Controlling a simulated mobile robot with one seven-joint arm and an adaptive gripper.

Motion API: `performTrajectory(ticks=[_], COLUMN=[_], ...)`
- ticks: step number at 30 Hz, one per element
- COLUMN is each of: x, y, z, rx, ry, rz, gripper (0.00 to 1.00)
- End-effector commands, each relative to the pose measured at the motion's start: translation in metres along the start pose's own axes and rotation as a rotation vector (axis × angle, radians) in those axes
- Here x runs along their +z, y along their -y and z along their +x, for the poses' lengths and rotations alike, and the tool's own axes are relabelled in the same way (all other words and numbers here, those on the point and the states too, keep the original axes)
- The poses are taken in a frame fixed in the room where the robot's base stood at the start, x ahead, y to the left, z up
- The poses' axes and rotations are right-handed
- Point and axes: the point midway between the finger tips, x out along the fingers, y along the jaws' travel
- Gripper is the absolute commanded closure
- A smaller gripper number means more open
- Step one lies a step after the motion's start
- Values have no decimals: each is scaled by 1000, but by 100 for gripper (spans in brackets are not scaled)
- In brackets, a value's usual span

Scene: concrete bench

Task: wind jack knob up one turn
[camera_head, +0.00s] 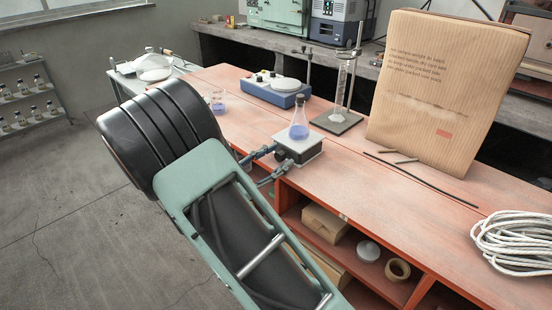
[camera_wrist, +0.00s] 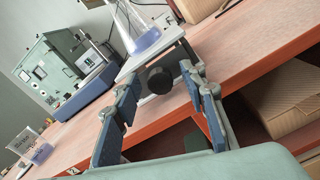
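The lab jack (camera_head: 312,152) stands near the front edge of the red bench and bears a flask (camera_head: 299,131) with bluish-violet liquid. In the wrist view, the round black jack knob (camera_wrist: 159,80) faces me on the front of the jack (camera_wrist: 133,64). The flask (camera_wrist: 146,38) shows above it, cut off at the top. My gripper (camera_head: 281,157) is at the jack's front side. In the wrist view, the fingers of my gripper (camera_wrist: 162,78) are spread wide, one on each side of the knob, with gaps showing. I cannot tell how deep the tips reach.
A blue device (camera_head: 276,90) with a white top, a beaker (camera_head: 218,101) and a stand (camera_head: 338,120) with a glass cylinder stand behind. A paper sack (camera_head: 444,90) and coiled rope (camera_head: 515,241) are at right. Shelves with a box (camera_head: 325,222) lie below the benchtop.

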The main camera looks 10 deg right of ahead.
Motion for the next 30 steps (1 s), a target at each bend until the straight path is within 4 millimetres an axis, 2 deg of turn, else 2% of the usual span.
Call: performTrajectory(ticks=[5,8,11,21,25,30], x=[0,0,0,0,0,0], y=[0,-1,-1,-1,0,0], z=[-1,-10,-26,-96,-112,-120], rx=[1,3,4,3,1,1], ry=[0,-2,-1,-2,0,0], rz=[0,0,0,0,0,0], gripper=[61,61,61,61,61,61])
